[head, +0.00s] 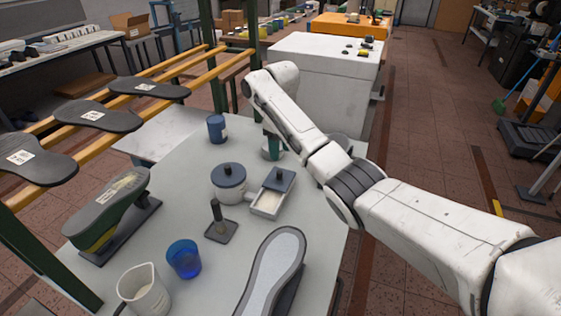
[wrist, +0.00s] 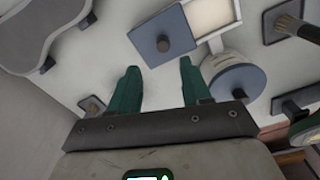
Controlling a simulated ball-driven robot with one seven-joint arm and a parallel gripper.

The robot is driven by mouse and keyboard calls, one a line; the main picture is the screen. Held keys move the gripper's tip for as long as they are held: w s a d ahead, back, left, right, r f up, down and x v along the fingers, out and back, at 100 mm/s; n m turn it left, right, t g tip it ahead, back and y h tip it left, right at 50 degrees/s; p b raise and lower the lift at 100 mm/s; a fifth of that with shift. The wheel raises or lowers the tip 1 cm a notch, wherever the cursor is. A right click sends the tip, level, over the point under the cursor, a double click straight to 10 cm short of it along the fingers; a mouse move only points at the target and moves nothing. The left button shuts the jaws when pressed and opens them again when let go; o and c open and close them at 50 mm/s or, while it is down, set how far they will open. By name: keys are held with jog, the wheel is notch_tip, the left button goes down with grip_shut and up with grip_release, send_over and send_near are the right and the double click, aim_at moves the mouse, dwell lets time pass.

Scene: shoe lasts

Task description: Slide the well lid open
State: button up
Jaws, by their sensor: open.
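The well (head: 265,207) is a small pale rectangular box on the table, with a cream filling showing at its open part. Its flat blue-grey lid (head: 280,180) with a knob covers the far part. In the wrist view the lid (wrist: 150,32) and its round knob (wrist: 163,43) lie beyond my fingertips, and the cream-filled part of the well (wrist: 208,14) shows to the right. My gripper (wrist: 160,72) has two green fingers, spread apart with nothing between them. In the head view my gripper (head: 272,146) is behind the lid, apart from it.
A round pot with a blue lid (head: 229,177) stands close beside the well. A brush on a stand (head: 219,223), a blue cup (head: 184,260), a white jug (head: 144,291), a dark blue cup (head: 216,128) and shoe lasts (head: 272,272) share the table. A green post rises behind.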

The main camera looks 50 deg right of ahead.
jog(key=shift+r, duration=1.4)
